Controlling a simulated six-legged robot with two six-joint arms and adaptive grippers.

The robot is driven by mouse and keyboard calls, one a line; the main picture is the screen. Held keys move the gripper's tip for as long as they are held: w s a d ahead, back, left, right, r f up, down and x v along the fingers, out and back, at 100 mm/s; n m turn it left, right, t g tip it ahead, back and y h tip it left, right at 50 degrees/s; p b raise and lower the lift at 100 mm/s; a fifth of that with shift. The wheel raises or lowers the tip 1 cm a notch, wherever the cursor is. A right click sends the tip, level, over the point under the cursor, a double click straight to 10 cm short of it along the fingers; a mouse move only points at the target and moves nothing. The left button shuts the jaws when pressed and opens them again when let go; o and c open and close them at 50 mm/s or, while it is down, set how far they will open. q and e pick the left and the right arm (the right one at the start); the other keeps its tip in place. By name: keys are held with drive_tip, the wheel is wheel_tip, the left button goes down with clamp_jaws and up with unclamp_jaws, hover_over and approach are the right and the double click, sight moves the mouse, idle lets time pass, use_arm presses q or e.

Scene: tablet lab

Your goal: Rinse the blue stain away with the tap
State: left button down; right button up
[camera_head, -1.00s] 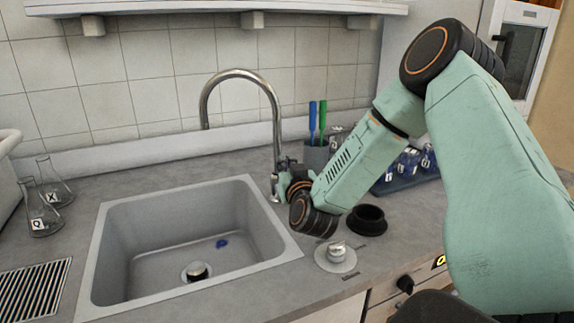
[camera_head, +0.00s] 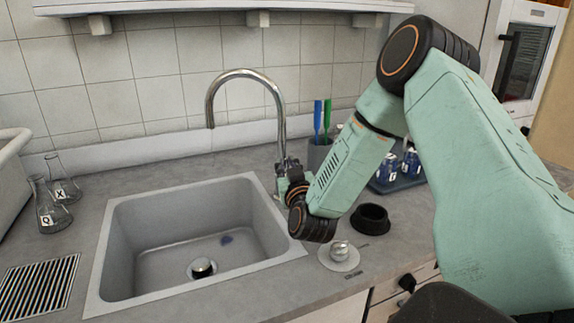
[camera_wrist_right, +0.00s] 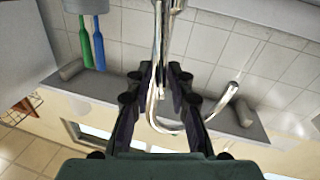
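The chrome tap (camera_head: 278,105) stands upright behind the grey sink (camera_head: 115,245), its spout arched over the basin. I can make out no water stream. My left gripper is out of view.
Right of the sink are a round fitting (camera_head: 339,255), a black cup-like ring (camera_head: 370,218), a holder (camera_head: 318,155) with blue and green tools, and a tray (camera_head: 412,183) of blue-filled bottles. Two flasks (camera_head: 52,213) and a drain grille (camera_head: 38,287) are at left.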

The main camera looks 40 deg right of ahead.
drive_tip(key=shift+o, duration=0.8)
drive_tip(key=shift+w, duration=0.1)
drive_tip(key=shift+w, duration=0.1)
drive_tip(key=v, duration=1.2)
